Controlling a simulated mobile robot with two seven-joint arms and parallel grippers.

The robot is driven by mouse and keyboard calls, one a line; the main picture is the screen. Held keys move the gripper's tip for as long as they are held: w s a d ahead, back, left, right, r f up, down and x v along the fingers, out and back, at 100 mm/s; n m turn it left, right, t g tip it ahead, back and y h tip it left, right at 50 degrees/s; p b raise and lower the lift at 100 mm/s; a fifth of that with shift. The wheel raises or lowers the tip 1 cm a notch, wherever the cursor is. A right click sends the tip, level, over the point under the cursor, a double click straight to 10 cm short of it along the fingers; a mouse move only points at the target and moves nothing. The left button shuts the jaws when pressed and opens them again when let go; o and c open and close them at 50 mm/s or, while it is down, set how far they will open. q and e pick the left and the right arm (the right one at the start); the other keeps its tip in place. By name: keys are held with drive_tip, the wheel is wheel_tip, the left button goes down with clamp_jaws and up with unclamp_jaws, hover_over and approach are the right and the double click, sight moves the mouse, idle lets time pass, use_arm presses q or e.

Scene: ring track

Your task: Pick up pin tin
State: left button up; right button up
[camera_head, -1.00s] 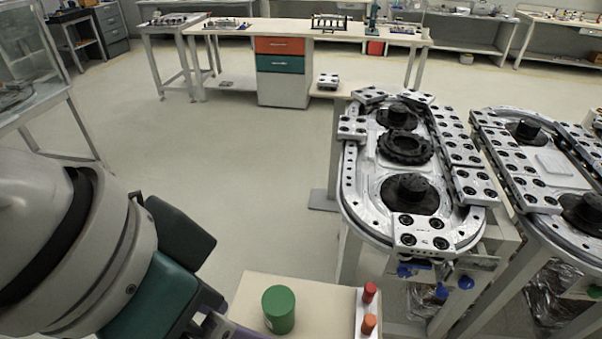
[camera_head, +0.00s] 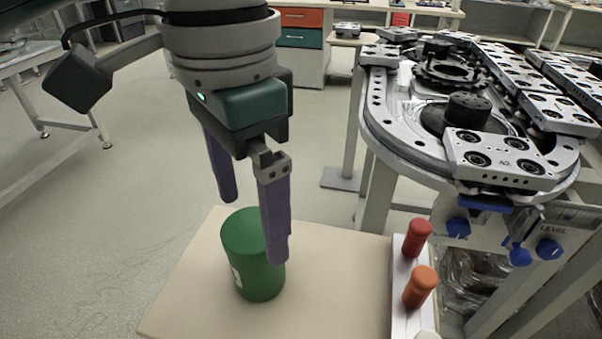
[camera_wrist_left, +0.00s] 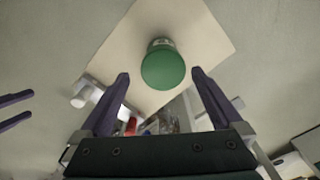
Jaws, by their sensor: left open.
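The pin tin appears to be the green cylinder (camera_head: 248,255), upright on a beige tabletop (camera_head: 330,275), with a pale label patch low on its side. My left gripper (camera_head: 252,228) is open and points down at it. One purple finger crosses in front of the tin in the head view; the other shows behind, at its upper left. In the left wrist view the tin (camera_wrist_left: 162,68) appears between and beyond the open fingertips. I cannot tell whether a finger touches it. Two separated purple fingers, seemingly my right gripper (camera_wrist_left: 32,104), show at the wrist view's left edge.
A red peg (camera_head: 416,238) and an orange peg (camera_head: 420,287) stand in a white rack (camera_head: 399,300) right of the tin. A ring track (camera_head: 385,130) with metal blocks stands behind, to the right. The tabletop between tin and rack is clear.

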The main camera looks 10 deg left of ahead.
use_arm(q)
drive_tip(key=f, duration=0.3)
drive_tip(key=f+b, duration=0.1)
drive_tip(key=f, duration=0.3)
drive_tip(key=shift+w+a+f, duration=0.15)
drive_tip(key=shift+w+f, duration=0.05)
drive_tip(key=shift+f, duration=0.1)
drive_tip(key=c, duration=1.4)
